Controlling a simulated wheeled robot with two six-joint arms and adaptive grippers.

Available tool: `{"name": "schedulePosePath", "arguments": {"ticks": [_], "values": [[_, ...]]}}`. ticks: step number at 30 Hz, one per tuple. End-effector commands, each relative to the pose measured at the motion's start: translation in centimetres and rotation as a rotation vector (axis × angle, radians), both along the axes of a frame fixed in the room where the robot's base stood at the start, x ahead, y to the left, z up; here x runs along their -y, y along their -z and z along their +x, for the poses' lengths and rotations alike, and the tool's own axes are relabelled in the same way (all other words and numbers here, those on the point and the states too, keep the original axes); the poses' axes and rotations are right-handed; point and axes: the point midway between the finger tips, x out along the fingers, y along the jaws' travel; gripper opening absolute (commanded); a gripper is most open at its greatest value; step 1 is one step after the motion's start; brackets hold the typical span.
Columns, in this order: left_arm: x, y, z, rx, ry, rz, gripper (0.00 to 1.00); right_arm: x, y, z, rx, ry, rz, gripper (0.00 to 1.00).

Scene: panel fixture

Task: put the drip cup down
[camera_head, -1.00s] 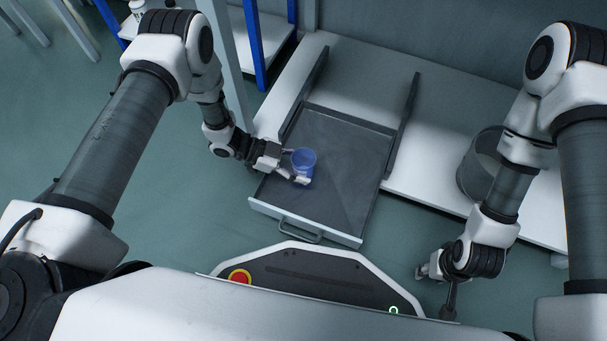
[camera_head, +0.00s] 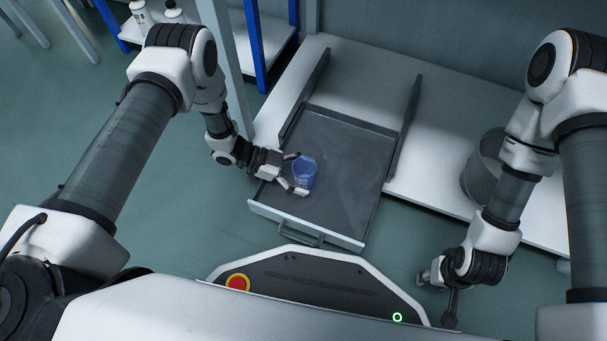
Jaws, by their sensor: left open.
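The drip cup (camera_head: 306,172) is a small blue see-through cup. It stands upright on the floor of the pulled-out grey drawer (camera_head: 345,180), towards its left side. My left gripper (camera_head: 298,173) is open, with its fingers at the left side of the cup; whether they touch it I cannot tell. My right gripper (camera_head: 436,282) is low at the right, outside the drawer and away from the cup. Its fingertips are too small and partly hidden to tell how they stand.
The drawer's front has a handle (camera_head: 300,235). Dark side rails (camera_head: 403,122) rise at the drawer's sides. A grey round bin (camera_head: 482,170) stands on the white surface (camera_head: 430,160) at the right, partly behind my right arm. A blue post (camera_head: 256,45) stands behind my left arm.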

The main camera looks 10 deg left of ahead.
Motion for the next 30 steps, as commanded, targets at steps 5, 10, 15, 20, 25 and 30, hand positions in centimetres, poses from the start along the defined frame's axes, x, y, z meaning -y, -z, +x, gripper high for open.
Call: {"name": "schedulePosePath", "arguments": {"ticks": [5, 10, 15, 20, 25, 30], "values": [[-2.7, -2.0, 0.0, 0.001, -0.005, 0.000, 0.79, 0.0, -2.2, -0.1, -0.002, -0.003, 0.000, 0.40], [-6.8, -4.1, -0.2, 0.002, -0.006, 0.001, 0.79, -0.1, -4.6, -0.2, -0.005, -0.008, 0.001, 0.40], [-9.8, -5.3, -0.4, 0.001, -0.003, 0.000, 0.79, -0.1, -5.9, -0.3, -0.008, -0.012, 0.001, 0.40], [-10.8, -5.4, -0.5, 0.000, 0.000, 0.000, 0.79, -0.1, -6.0, -0.3, -0.009, -0.013, 0.001, 0.40], [-10.7, -5.4, -0.5, -0.002, -0.004, 0.000, 0.79, -0.1, -5.9, -0.3, -0.009, -0.013, 0.001, 0.40], [-8.8, -5.6, -0.1, -0.090, -0.189, 0.018, 0.79, -0.1, -5.9, -0.3, -0.009, -0.013, 0.001, 0.40]]}}
